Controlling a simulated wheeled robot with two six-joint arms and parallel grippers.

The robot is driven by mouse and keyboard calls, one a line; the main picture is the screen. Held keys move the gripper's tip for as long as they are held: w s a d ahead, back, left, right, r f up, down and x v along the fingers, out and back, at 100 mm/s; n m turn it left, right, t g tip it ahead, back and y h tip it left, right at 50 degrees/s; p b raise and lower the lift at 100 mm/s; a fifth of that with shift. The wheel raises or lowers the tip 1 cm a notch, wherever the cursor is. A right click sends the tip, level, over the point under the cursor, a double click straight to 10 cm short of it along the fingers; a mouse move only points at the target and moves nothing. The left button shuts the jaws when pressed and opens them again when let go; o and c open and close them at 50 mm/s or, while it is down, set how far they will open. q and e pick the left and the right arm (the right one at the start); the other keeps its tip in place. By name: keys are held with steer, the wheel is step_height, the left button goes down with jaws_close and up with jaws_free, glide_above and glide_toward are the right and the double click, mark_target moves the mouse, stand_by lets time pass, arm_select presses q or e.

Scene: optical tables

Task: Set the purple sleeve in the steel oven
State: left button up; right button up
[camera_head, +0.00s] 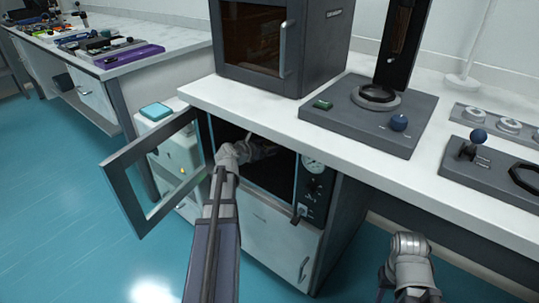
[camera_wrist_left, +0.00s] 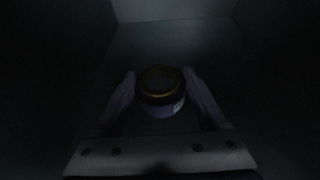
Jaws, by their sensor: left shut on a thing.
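The steel oven (camera_head: 318,185) sits under the bench, with its framed glass door (camera_head: 128,190) swung open to the left. My left arm reaches through the opening, and my left gripper is inside the dark chamber, mostly hidden in the head view. In the left wrist view my left gripper (camera_wrist_left: 160,84) is shut on a short round thing with a gold rim and a dim purple side, which I take to be the purple sleeve (camera_wrist_left: 158,106). It looks upright between the fingers. The chamber is too dark to tell whether it touches the floor.
A dark cabinet with a window (camera_head: 255,40) stands on the bench (camera_head: 235,104). A grey base with a post (camera_head: 375,125) and another fixture (camera_head: 500,175) are to its right. A pale cabinet (camera_head: 176,150) stands behind the open door. My right arm is low at the right, over clear floor.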

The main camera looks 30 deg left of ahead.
arm_select(q)
step_height(320, 180, down, 3)
steer(key=shift+r+b, duration=0.1)
steer(key=shift+b, duration=0.9)
steer(key=shift+w+f, duration=0.15)
steer(key=shift+f, duration=0.1)
steer(key=shift+r, duration=0.15)
steer(key=shift+f+b, duration=0.25)
steer(key=shift+b, duration=0.1)
steer(key=o, duration=1.5)
steer(key=shift+r, duration=0.1)
steer(key=shift+r, duration=0.1)
